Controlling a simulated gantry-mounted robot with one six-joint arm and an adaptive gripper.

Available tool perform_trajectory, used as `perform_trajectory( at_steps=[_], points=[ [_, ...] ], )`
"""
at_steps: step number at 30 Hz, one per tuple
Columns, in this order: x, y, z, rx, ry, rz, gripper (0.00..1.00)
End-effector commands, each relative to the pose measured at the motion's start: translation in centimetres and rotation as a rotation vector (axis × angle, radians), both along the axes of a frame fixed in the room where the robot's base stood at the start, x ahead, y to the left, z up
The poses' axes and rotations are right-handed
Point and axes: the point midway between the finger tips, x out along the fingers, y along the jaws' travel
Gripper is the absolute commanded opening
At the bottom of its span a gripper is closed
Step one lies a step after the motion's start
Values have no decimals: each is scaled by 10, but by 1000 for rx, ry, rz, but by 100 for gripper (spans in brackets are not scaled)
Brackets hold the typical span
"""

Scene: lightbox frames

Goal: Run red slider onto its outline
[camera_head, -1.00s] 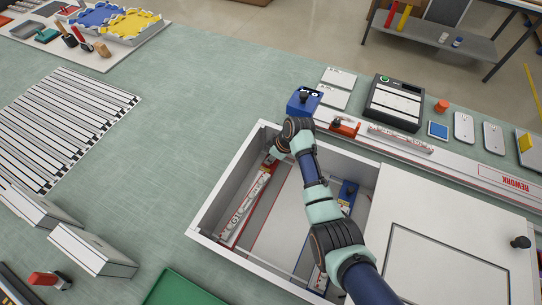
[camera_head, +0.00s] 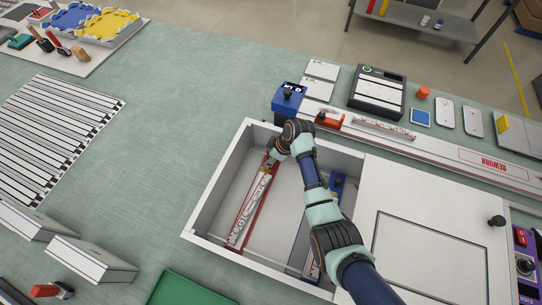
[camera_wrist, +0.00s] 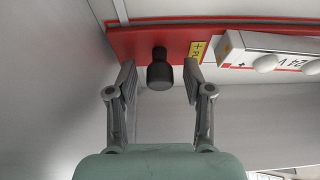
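The red slider (camera_wrist: 130,42) is a red plate with a black knob (camera_wrist: 160,73) and a yellow label, seen in the wrist view. A white 24 V strip (camera_wrist: 262,48) adjoins it on the right. In the head view the strip (camera_head: 243,222) lies lengthwise in the left part of the open box (camera_head: 205,193), with red along its sides. I cannot clearly tell the outline from the slider's red edge. My gripper (camera_wrist: 159,84) is open, its fingers on either side of the knob with gaps. In the head view my gripper (camera_head: 272,158) is low at the box's far end.
A blue slider (camera_head: 338,186) lies right of my arm in the box. A white lid (camera_head: 425,200) with a black knob covers the right side. Box walls enclose the gripper.

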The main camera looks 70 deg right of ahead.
Motion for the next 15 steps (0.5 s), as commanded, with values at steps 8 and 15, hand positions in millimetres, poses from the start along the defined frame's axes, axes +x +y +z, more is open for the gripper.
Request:
perform_trajectory(
  at_steps=[8, 15],
  points=[
    [-1, 0, 3, 0, 0, 0, 51],
    [-19, -2, 48, -4, -3, -2, 51]
  ],
)
